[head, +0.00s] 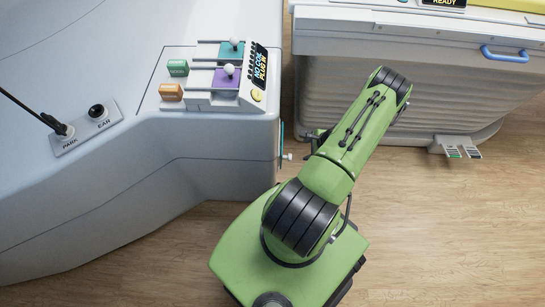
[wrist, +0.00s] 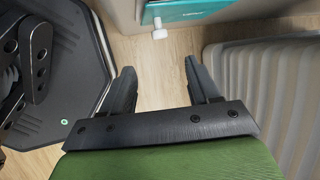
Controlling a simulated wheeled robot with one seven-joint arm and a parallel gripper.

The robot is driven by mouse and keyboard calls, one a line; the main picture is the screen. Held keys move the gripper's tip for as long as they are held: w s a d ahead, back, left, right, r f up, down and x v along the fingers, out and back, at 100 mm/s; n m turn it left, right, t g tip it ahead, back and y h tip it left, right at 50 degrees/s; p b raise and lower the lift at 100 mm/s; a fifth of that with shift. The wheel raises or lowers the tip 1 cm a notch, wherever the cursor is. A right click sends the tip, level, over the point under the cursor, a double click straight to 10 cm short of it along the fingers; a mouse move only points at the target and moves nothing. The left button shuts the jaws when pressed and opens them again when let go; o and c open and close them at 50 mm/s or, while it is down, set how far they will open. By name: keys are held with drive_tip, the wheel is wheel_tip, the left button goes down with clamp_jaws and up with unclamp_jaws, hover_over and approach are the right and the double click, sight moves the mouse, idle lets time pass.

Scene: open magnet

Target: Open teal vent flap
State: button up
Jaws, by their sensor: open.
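The teal vent flap (wrist: 205,9) is at the top edge of the wrist view, on the side of the pale magnet housing, with a white knob (wrist: 159,33) on it. The head view shows only a thin teal edge of the flap (head: 281,138) and its small knob (head: 288,156). The flap looks closed against the housing, though its full outline is cut off. My gripper (wrist: 158,70) is open and empty, its fingers apart and short of the knob, touching nothing. In the head view my arm largely hides the gripper.
The pale magnet housing (head: 200,160) fills the left, with teal and purple sliders (head: 226,77) on top. A patient table with a ridged pedestal (wrist: 265,75) stands to the right and has a blue handle (head: 505,55). Wood floor (head: 450,220) lies open in front.

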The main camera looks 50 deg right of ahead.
drive_tip(key=b+x, duration=0.6)
drive_tip(key=x, duration=0.9)
drive_tip(key=shift+f, duration=0.45)
clamp_jaws()
